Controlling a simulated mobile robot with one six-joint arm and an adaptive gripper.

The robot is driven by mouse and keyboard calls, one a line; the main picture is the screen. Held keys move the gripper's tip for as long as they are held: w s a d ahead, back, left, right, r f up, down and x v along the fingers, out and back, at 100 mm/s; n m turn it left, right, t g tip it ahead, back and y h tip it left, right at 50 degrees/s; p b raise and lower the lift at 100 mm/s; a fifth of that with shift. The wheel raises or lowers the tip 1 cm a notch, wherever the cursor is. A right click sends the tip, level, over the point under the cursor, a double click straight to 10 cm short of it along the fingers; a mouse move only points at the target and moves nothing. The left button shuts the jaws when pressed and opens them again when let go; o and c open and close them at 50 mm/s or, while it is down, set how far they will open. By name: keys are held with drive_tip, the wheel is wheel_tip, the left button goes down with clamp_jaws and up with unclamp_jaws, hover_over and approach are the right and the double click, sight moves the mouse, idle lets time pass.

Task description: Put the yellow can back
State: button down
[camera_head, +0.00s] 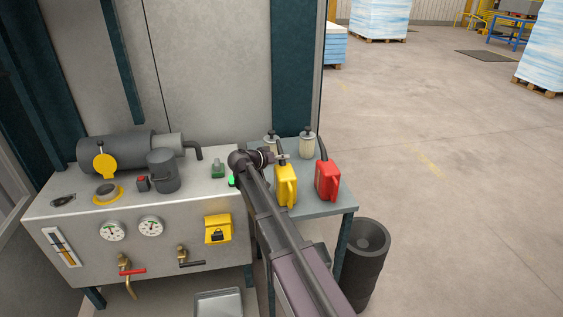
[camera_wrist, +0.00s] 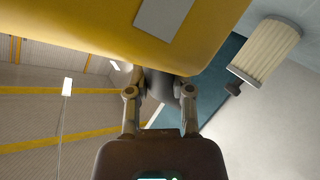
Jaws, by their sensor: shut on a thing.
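The yellow can (camera_head: 285,185) is upright over the small grey side table (camera_head: 335,204), to the left of the red can (camera_head: 327,180). My gripper (camera_head: 281,157) reaches in from the left and is shut on the yellow can at its top. In the wrist view the yellow can (camera_wrist: 130,22) fills the upper part, and my gripper's fingers (camera_wrist: 160,88) close on a dark part under it. I cannot tell whether the can's base touches the table.
A machine bench (camera_head: 205,190) with gauges and valves is to the left. A dark bin (camera_head: 366,262) stands on the floor at the table's right. Floor further right is open.

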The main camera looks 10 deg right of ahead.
drive_tip(key=shift+f, duration=0.1)
idle(0.3)
drive_tip(key=c, duration=0.5)
unclamp_jaws()
drive_tip(key=shift+r, duration=0.25)
drive_tip(key=p+v, duration=0.4)
drive_tip(key=v, duration=0.8)
drive_tip(key=shift+f, duration=0.15)
